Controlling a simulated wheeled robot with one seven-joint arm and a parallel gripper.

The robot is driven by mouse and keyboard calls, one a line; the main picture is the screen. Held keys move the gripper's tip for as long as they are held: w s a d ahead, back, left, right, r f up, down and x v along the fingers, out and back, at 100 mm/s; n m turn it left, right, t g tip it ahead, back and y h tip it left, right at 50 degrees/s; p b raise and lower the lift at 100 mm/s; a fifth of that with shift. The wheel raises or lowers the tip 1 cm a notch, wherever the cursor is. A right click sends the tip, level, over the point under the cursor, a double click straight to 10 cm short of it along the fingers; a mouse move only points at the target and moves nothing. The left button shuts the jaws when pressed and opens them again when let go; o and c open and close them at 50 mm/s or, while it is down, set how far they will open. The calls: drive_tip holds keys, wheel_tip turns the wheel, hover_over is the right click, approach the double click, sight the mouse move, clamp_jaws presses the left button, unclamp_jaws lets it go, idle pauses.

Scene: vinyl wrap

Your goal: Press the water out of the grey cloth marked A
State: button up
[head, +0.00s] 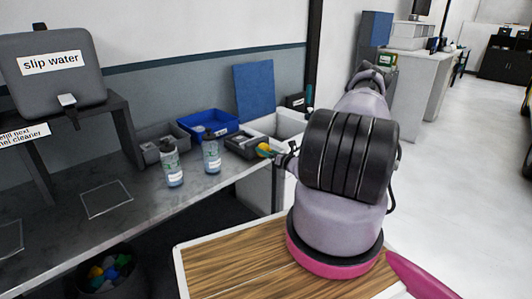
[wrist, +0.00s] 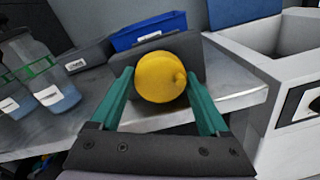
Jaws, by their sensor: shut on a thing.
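My gripper (head: 267,150) is at the far end of the workbench, beside a small dark grey tray. In the wrist view its two teal fingers (wrist: 160,90) are shut on a round yellow thing (wrist: 161,77) with a small nub on its face. The yellow thing is held up near the bench's front edge. I cannot make out a grey cloth or a mark A in either view.
Two spray bottles (head: 172,165) (head: 212,156) stand on the bench (head: 140,195). A blue bin (head: 208,123), a grey bin (head: 160,140) and an open white basin (wrist: 268,75) are near. A "slip water" tank (head: 50,85) stands left. Floor at right is clear.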

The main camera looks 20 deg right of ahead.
drive_tip(key=shift+d+m, duration=0.1)
drive_tip(key=shift+m, duration=1.4)
drive_tip(key=o, duration=1.2)
drive_tip(key=shift+o, duration=0.2)
drive_tip(key=v, duration=1)
drive_tip(key=shift+s+d, duration=0.15)
drive_tip(key=shift+s, duration=0.2)
